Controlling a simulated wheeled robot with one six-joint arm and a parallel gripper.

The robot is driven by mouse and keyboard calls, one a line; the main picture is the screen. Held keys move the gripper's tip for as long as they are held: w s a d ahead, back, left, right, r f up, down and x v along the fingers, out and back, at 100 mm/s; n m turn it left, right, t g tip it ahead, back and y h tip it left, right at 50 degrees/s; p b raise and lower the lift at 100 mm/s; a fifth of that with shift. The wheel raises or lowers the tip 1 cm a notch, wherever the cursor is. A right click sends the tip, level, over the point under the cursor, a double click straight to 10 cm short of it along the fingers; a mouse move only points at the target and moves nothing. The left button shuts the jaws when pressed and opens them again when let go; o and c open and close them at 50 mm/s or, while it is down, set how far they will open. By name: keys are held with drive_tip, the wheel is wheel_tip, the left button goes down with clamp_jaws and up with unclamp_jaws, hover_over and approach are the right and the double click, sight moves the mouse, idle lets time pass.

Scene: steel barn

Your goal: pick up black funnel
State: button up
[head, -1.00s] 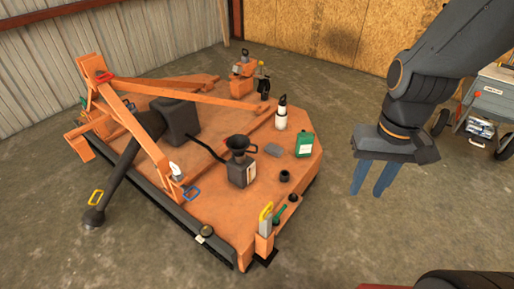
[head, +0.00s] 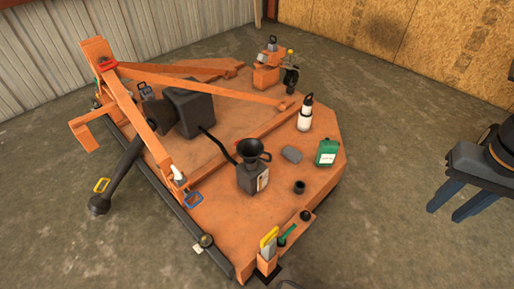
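The jug stands on the orange deck of a mower (head: 215,225), near the middle of the head view. A long dark spout or tube runs from beside the funnel toward the upper left. My gripper (head: 456,210) is at the right edge of the head view, over the concrete floor and well apart from the funnel. Its two blue fingers point down and are spread apart with nothing seen between them.
Near the funnel stand a white bottle with a dark top (head: 305,115), a green container (head: 327,152), a grey lump (head: 292,154) and a small black cup (head: 299,187). Orange beams (head: 200,84) cross the deck behind. The floor (head: 390,140) between mower and gripper is clear.

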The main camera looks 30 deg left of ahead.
sight(270, 156)
drive_tip(key=w+a+f+n+t+b, duration=0.2)
drive_tip(key=w+f+b, duration=0.3)
drive_tip(key=w, duration=0.4)
drive_tip(key=w+a+f+n+t+b, duration=0.2)
drive_tip(key=w+a+f+b, duration=0.1)
drive_tip(key=w+f, duration=0.5)
drive_tip(key=w+a+f+n+t+y+b, duration=0.35)
drive_tip(key=w+a+f+b, duration=0.35)
drive_tip(key=w+a, duration=0.35)
drive_tip(key=w+a+f+n+g+y+b, duration=0.15)
drive_tip(key=a+f+n+y+b, duration=0.6)
drive_tip(key=a, duration=0.95)
drive_tip(key=shift+s+a+f+n+g+y+b, duration=0.35)
drive_tip(key=shift+s+a+f+g+y+b, duration=0.75)
drive_tip(key=shift+a, duration=1.75)
drive_tip(key=shift+s+a+f+n+g+y+b, duration=0.3)
drive_tip(key=shift+s+a+f+g+y+b, duration=0.35)
drive_tip(key=shift+s+a+f+y+b, duration=1.4)
drive_tip(key=shift+s+a+f+n+g+y+b, duration=0.35)
drive_tip(key=shift+a+f+g+b, duration=1.05)
drive_tip(key=shift+a, duration=2.3)
drive_tip(key=shift+r+t+b, duration=0.35)
drive_tip(key=shift+t+b, duration=0.1)
drive_tip(key=shift+t, duration=0.1)
clamp_jaws()
